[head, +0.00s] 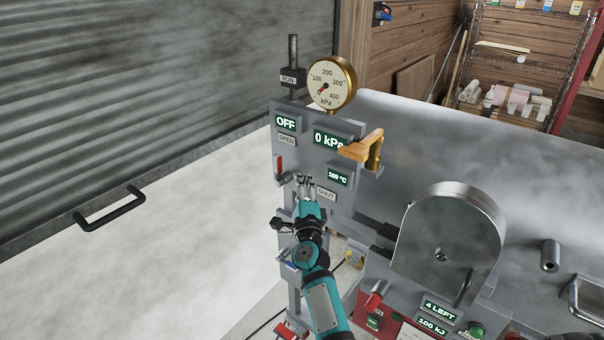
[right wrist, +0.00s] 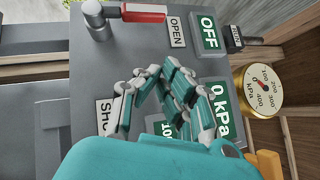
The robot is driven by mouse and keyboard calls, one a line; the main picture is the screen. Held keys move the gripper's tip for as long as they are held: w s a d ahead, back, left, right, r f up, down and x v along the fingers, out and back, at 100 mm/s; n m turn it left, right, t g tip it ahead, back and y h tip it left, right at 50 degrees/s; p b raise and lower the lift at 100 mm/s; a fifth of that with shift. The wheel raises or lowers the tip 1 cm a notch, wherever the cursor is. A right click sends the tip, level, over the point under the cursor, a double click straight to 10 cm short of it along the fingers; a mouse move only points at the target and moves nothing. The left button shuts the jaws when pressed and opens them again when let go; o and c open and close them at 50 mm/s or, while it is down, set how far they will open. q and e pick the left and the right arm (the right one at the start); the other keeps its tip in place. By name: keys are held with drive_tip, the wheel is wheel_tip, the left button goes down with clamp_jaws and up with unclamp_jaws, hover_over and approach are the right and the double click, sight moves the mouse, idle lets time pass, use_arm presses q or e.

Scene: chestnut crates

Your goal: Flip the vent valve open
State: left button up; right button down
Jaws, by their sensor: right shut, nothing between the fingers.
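The vent valve, by its OPEN and SHUT labels, is a red-handled lever (head: 279,165) on the left of the grey panel. Its handle stands up from its pivot, toward the OPEN plate (head: 287,140) and away from the SHUT plate (head: 326,193). In the right wrist view the red handle (right wrist: 143,13) ends beside the OPEN plate (right wrist: 176,31). My right gripper (head: 306,183) is shut and empty, in front of the panel just right of the lever. The fingers (right wrist: 152,78) look apart from the handle. My left gripper is not in view.
A dial gauge (head: 332,84) tops the panel, reading near zero; displays show OFF, 0 kPa and 100 °C. A brass fitting (head: 366,149) juts out at right. A blue-handled valve (head: 289,265) sits lower. A steel drum (head: 447,245) stands to the right.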

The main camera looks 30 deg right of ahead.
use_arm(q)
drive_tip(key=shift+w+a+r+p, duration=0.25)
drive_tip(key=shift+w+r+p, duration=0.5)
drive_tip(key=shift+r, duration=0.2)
use_arm(e)
drive_tip(key=r+v, duration=0.1)
drive_tip(key=v, duration=0.5)
drive_tip(key=shift+s, duration=0.25)
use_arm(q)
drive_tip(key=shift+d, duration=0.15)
use_arm(e)
drive_tip(key=shift+a+r, duration=0.1)
